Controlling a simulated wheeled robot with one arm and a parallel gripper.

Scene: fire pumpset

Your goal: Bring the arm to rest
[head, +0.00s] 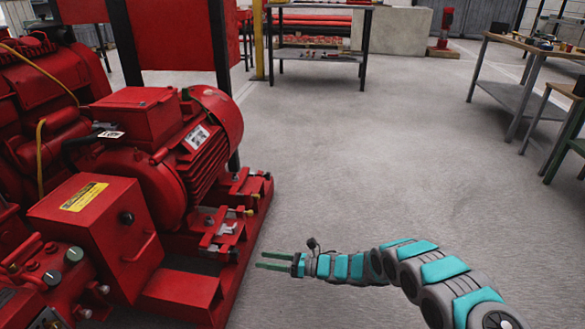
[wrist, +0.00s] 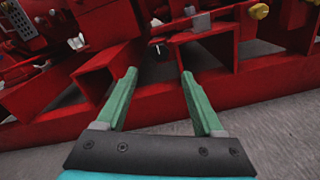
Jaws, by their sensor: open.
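My gripper (head: 276,262) is at the end of my teal and grey arm, low over the grey floor in the head view. The arm reaches in from the lower right and the gripper points left toward the red pumpset's base frame (head: 258,205). In the wrist view the two green fingers of my gripper (wrist: 157,85) are spread apart with nothing between them. Beyond the fingertips is the red base frame (wrist: 205,62) with open box-shaped ends. I cannot tell the exact gap between the fingertips and the frame.
The red motor (head: 165,150) and a red control box (head: 95,225) fill the left. A workbench (head: 520,95) stands at the right and a dark-legged table (head: 320,50) at the back. The grey floor (head: 350,150) between them is clear.

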